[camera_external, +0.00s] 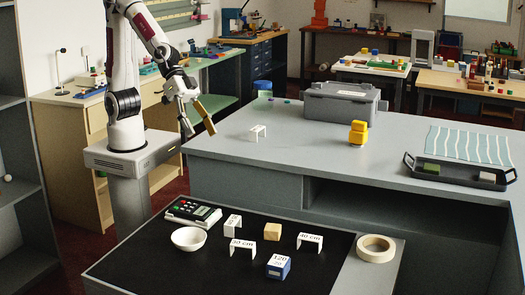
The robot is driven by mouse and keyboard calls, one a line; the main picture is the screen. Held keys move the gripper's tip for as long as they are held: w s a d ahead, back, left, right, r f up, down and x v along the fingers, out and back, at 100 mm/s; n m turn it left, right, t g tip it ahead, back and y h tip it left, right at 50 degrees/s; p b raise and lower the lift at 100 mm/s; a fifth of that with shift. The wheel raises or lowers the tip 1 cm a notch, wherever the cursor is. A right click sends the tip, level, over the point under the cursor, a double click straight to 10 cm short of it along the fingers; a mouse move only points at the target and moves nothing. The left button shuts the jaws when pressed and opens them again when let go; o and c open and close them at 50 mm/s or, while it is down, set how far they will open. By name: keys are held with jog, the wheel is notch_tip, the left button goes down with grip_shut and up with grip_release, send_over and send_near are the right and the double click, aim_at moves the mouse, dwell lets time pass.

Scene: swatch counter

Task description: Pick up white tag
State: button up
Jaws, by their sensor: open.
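Several small white bracket-shaped tags are in view. One white tag (258,132) stands alone on the grey counter, right of my gripper. On the black mat are a tag marked 30 cm (242,248), a tag marked 40 cm (309,242) and another white tag (233,225) seen at an angle. My gripper (198,130) hangs at the counter's left edge, open and apart from every tag. A tan, bar-like piece shows on its right side; I cannot tell whether it is a finger.
A grey case (341,103), yellow blocks (358,132) and black tray (458,176) stand on the counter.

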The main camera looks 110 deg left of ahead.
jog(key=w+d+f+n+y, duration=0.1)
jog(key=w+d+f, duration=0.2)
jog(key=f, duration=0.2)
jog(key=w+d+f+y, duration=0.1)
jog(key=w+d+f, duration=0.1)
jog(key=w+f, duration=0.15)
jog(key=t+y, duration=0.1)
jog(key=y, duration=0.2)
send_near(231, 220)
jog(key=shift+w+f+n, duration=0.4)
jog(key=shift+w+f, duration=0.55)
jog(key=shift+f, duration=0.15)
jog(key=shift+x, duration=1.3)
jog(key=shift+x, duration=2.6)
